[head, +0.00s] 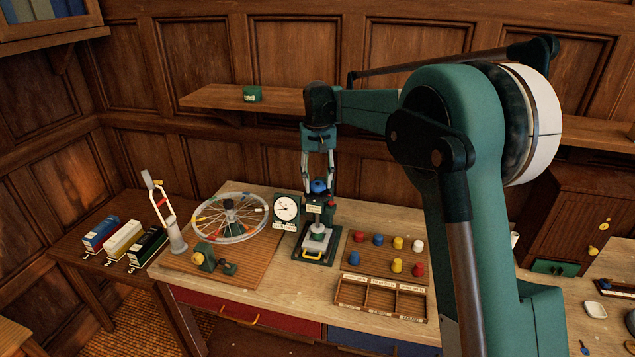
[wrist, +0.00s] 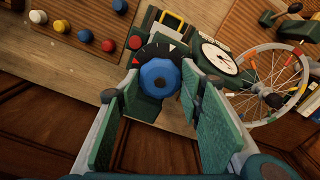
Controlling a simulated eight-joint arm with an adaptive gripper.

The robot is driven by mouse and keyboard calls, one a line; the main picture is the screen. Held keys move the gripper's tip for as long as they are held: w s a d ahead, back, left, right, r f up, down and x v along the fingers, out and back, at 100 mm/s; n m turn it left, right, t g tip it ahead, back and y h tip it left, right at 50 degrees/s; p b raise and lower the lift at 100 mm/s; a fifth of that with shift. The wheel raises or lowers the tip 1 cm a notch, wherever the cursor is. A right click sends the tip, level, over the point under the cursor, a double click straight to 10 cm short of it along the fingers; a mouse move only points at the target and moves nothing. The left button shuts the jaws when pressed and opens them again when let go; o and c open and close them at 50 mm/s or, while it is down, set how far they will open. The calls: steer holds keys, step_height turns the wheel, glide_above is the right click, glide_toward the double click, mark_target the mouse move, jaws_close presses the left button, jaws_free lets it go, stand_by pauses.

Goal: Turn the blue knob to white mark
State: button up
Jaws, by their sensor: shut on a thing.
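The blue knob (wrist: 159,76) sits on a dark dial (wrist: 143,56) with small red and white marks along its rim in the wrist view. In the head view the blue knob (head: 319,186) tops a dark green press-like device (head: 317,243) on the bench. My gripper (head: 319,181) points down over the device and is shut on the knob, with one finger on each side of it. In the wrist view my gripper (wrist: 158,80) has its fingertips beside the knob. I cannot tell which mark the knob points to.
A white-faced gauge (head: 286,208) stands just left of the device, with a spoked wheel (head: 229,218) beyond it. A board of coloured pegs (head: 385,259) and a divided wooden tray (head: 381,298) lie to the right. A shelf (head: 220,97) runs behind.

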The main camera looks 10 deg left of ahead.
steer(key=n, duration=1.4)
steer(key=shift+n, duration=0.3)
steer(key=n, duration=0.3)
steer(key=shift+w+n, duration=0.1)
steer(key=shift+n, duration=0.2)
steer(key=n, duration=0.3)
steer(key=shift+n+b, duration=0.3)
steer(key=shift+n, duration=0.1)
steer(key=n, duration=0.6)
steer(key=shift+n, duration=0.3)
steer(key=o, duration=0.9)
